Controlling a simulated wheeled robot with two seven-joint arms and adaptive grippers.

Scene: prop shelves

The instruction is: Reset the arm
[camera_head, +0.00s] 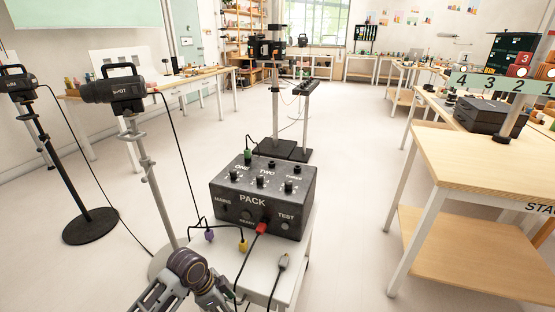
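One grey jointed arm of mine shows at the bottom edge, left of centre, in front of the small white table. It bends at a round dark joint, and its parts run down out of the frame. No fingertips of either gripper show. The right arm is not in view.
The black PACK box (262,198) with switches and plugs stands on the small white table (287,272). Lamps on stands (125,93) rise at left; a wooden table (490,160) stands at right.

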